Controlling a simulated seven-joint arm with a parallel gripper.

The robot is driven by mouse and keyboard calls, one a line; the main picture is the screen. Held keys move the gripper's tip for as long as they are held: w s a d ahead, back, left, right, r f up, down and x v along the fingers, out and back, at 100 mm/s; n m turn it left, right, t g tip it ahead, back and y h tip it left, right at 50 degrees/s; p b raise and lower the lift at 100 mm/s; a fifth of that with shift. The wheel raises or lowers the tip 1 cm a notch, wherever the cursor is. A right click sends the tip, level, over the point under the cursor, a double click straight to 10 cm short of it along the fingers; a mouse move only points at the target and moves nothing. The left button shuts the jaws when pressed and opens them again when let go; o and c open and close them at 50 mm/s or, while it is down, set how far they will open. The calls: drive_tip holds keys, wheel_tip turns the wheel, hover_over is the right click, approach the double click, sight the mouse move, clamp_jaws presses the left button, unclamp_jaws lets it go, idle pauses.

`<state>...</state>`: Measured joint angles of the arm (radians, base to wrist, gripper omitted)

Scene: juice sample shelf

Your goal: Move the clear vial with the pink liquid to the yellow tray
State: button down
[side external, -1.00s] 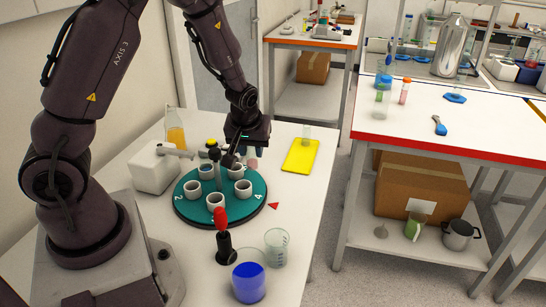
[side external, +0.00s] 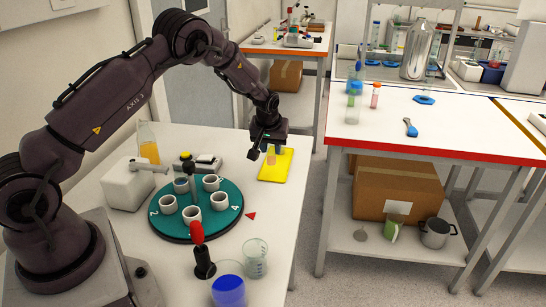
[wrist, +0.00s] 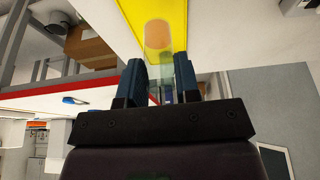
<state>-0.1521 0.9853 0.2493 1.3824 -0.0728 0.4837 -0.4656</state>
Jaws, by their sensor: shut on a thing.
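The clear vial with pink liquid (side external: 271,158) is upright below my gripper (side external: 269,146), at the yellow tray (side external: 276,174). It also shows in the wrist view (wrist: 157,36), its pinkish-orange liquid at the far end against the yellow of the tray (wrist: 188,13). My gripper (wrist: 159,66) is shut on the clear part of this vial, between its dark blue fingers. The vial is over the tray; I cannot tell whether its base touches it. The far end of the tray is partly hidden behind my gripper.
A teal turntable (side external: 177,228) with several white cups stands left of the tray. A flask of yellow liquid (side external: 149,151) and a white device (side external: 127,186) are at the back left. A blue-filled beaker (side external: 229,290) and a clear beaker (side external: 255,258) are in front.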

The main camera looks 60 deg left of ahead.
sight(273, 157)
drive_tip(key=shift+w+a+f, duration=0.1)
drive_tip(key=shift+w+f, duration=0.1)
drive_tip(key=shift+f, duration=0.05)
drive_tip(key=shift+w+f, duration=0.2)
drive_tip(key=shift+f, duration=1.6)
drive_tip(key=shift+f, duration=0.1)
drive_tip(key=c, duration=0.8)
unclamp_jaws()
